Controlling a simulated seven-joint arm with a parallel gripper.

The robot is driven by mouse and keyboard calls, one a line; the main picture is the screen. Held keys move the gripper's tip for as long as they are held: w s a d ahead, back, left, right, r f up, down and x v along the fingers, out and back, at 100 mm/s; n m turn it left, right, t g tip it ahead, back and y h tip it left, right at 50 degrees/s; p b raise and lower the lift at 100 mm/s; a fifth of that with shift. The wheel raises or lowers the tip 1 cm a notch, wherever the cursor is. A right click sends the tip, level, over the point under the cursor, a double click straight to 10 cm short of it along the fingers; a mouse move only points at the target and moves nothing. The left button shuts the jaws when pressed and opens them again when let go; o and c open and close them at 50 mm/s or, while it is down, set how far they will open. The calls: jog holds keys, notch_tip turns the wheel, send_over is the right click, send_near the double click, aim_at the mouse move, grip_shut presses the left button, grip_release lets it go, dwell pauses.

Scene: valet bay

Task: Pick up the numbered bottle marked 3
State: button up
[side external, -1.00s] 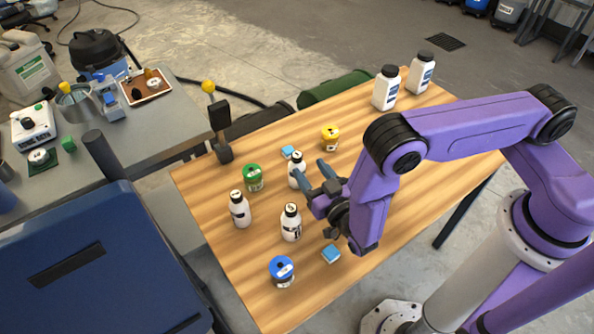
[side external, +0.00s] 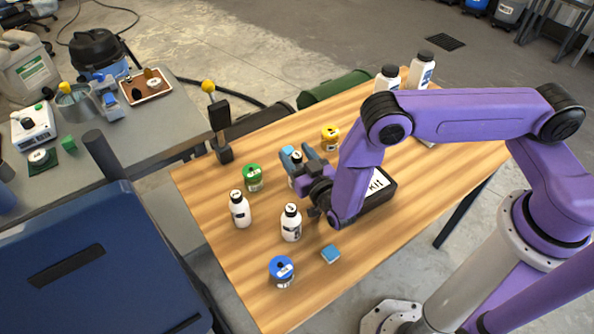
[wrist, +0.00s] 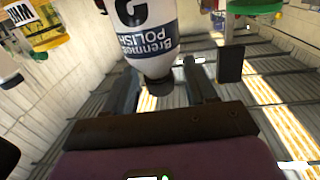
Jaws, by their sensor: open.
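My gripper (side external: 298,152) is open, with its blue fingers on either side of a small white bottle (side external: 296,163) near the middle of the wooden table. In the wrist view this bottle (wrist: 147,35) has a black cap and a blue "Polish" label, and lies between the open fingers (wrist: 160,80). Its large digit is cut off at the picture's top, so I cannot tell the number. Contact with the fingers is not clear. Two similar white bottles stand apart, one at left (side external: 240,210) and one nearer the front (side external: 291,223); their numbers are too small to read.
A green-lidded jar (side external: 253,178), a yellow jar (side external: 330,138) and a blue-lidded jar (side external: 282,271) stand around. A blue block (side external: 331,254) lies in front. Taller white bottles (side external: 421,72) stand at the far end.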

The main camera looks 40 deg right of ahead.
grip_shut()
jog(key=shift+r, duration=0.15)
